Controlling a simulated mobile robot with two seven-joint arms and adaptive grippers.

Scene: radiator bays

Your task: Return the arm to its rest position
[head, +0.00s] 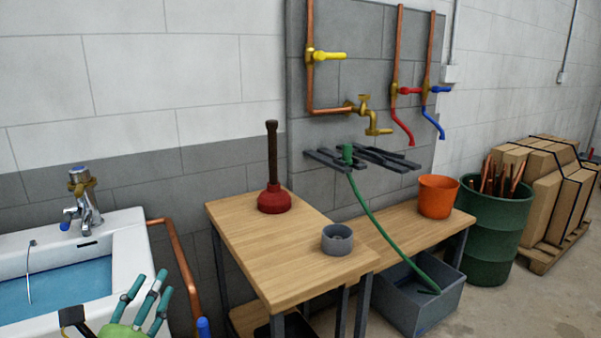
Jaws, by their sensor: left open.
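My left gripper (148,292) shows at the bottom left of the head view, with its green and dark fingers spread and pointing up. It is open, and nothing shows between the fingers. It appears in front of the right part of the white sink (128,248); I cannot tell how far it is from the rim. Most of my left arm is out of the frame. My right gripper is not in view.
A wooden table (245,230) holds a red plunger (273,198) and a grey ring-shaped part (337,239). An orange bucket (437,196) stands on a lower bench. A green hose (372,217) runs into a grey bin (415,300). Copper pipe (180,250) rises beside the sink.

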